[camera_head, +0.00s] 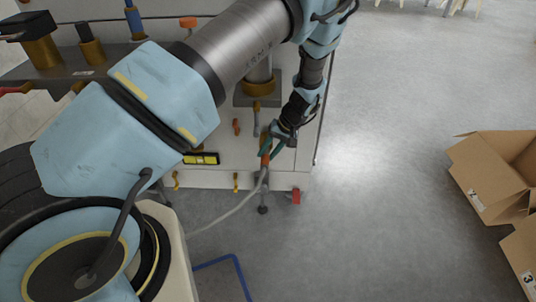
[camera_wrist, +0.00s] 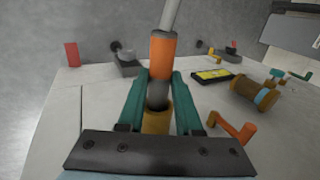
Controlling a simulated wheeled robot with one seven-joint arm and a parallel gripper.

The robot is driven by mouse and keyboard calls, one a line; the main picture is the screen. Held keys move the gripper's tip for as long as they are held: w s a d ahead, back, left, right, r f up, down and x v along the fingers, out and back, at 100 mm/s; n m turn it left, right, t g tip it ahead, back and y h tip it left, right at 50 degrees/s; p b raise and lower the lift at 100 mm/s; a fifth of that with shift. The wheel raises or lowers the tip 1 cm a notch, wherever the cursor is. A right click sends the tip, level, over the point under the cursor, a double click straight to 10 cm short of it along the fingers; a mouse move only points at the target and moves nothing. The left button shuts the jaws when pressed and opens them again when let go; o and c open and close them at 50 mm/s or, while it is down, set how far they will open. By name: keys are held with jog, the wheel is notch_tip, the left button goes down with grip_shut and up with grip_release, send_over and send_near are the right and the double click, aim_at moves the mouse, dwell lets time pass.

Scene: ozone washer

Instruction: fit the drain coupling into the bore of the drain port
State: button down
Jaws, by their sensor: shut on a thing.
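My gripper (camera_head: 271,150) has green fingers and reaches down at the washer's front edge. In the wrist view my gripper (camera_wrist: 161,84) is shut on the drain coupling (camera_wrist: 162,56), an orange sleeve with a dark grey section below it. The coupling (camera_head: 265,160) also shows in the head view, with a pale hose running down and left from it. A brass-coloured cylinder (camera_wrist: 156,122), apparently the drain port, lies in line with the coupling's dark end between the fingers. Its bore is hidden, and I cannot tell whether the dark end is inside it or only against it.
The pale washer housing (camera_head: 225,178) carries a yellow-and-black label (camera_head: 203,159) and several small handles. In the wrist view an orange lever (camera_wrist: 232,130) and a brass fitting (camera_wrist: 256,90) stand right of the fingers. Cardboard boxes (camera_head: 490,180) stand on the floor at right; the floor between is clear.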

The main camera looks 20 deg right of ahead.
jog(key=shift+w+d+b, duration=0.3)
jog(key=shift+w+d, duration=0.05)
jog(key=shift+w, duration=0.4)
jog(key=shift+w+d+b, duration=0.25)
jog(key=shift+w+d, duration=0.1)
jog(key=shift+w, duration=0.35)
jog(key=c, duration=0.5)
grip_release()
jog(key=v, duration=0.7)
jog(key=shift+r, duration=0.2)
jog(key=shift+s+d, duration=0.1)
